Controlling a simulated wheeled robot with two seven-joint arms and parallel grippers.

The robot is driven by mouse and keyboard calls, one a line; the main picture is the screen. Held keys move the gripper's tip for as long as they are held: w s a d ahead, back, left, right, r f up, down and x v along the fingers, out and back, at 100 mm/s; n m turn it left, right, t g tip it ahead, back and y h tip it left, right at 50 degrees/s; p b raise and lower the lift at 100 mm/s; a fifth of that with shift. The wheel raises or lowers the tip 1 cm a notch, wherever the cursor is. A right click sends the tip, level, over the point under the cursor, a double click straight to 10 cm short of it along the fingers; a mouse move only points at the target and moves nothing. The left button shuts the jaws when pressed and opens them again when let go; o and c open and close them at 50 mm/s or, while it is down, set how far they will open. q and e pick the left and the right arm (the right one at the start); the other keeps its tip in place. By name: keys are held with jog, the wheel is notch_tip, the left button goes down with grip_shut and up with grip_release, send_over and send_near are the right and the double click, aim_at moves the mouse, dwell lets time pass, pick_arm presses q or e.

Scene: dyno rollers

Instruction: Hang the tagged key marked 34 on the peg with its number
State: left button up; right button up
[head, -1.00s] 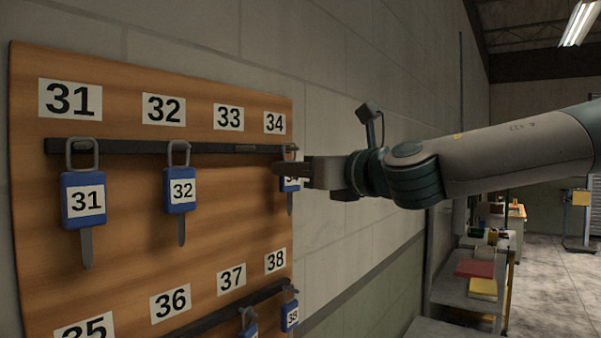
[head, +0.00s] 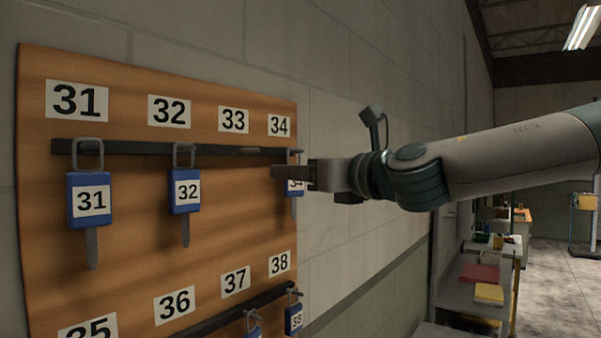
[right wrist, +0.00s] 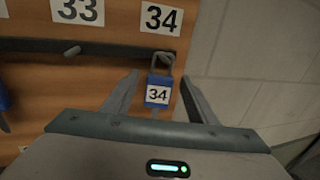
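The blue tagged key marked 34 (right wrist: 157,94) hangs upright by its grey loop at the dark rail, directly below the number 34 label (right wrist: 161,19). It also shows in the head view (head: 296,188), partly hidden behind my right gripper. The peg under 34 is mostly hidden by the loop. My right gripper (right wrist: 158,98) has its two fingers spread, one on each side of the blue tag, with gaps on both sides. In the head view my right gripper (head: 292,172) comes in from the right in front of the tag. My left gripper is out of view.
Tagged keys 31 (head: 90,200) and 32 (head: 185,191) hang on the same rail. The peg under 33 (right wrist: 72,51) is bare. A lower rail (head: 215,317) holds key 38 (head: 294,318) and another tag. The wall right of the board is clear.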

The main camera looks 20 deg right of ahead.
jog(key=shift+s, duration=0.1)
dwell(0.3)
jog(key=b+v, duration=0.6)
jog(key=v, duration=1.1)
jog(key=shift+s+d, duration=0.1)
dwell(0.5)
